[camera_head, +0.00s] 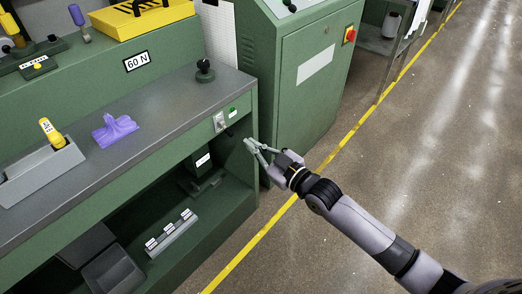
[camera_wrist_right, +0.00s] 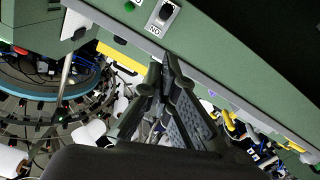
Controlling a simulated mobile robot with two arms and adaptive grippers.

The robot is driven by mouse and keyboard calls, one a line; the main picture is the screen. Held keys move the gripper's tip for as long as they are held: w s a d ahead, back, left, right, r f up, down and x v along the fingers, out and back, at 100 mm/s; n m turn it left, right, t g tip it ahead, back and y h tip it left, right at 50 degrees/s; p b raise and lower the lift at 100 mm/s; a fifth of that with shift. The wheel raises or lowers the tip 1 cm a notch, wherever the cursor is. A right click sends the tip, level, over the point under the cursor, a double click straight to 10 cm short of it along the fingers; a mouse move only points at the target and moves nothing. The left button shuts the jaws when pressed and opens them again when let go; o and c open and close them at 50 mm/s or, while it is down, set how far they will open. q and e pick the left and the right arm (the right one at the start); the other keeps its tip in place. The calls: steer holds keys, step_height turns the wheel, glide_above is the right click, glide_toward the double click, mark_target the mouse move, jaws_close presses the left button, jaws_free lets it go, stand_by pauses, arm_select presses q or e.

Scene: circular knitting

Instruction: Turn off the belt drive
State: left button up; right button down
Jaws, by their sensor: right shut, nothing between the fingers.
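A small grey switch plate (camera_head: 219,122) with a dark switch sits on the front face of the green bench, beside a green button or lamp (camera_head: 232,113). In the right wrist view the switch (camera_wrist_right: 165,14) is at the top, with lettering on its plate that reads as ON upside down. The frames do not make clear whether this is the belt drive's switch. My right gripper (camera_head: 250,147) is shut and empty, to the right of and slightly below the switch, apart from it. Its fingers (camera_wrist_right: 163,72) point towards the bench edge in the wrist view. My left gripper is not in view.
A green cabinet (camera_head: 312,100) with a red knob on yellow (camera_head: 350,35) stands right of the bench. The bench top (camera_head: 165,105) holds a purple piece (camera_head: 115,130) and a black knob (camera_head: 204,71). An open shelf lies below. The floor (camera_head: 420,140) at right is clear.

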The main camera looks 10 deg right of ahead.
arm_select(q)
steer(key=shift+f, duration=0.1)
arm_select(e)
steer(key=shift+f+v, duration=0.25)
steer(key=shift+v, duration=0.9)
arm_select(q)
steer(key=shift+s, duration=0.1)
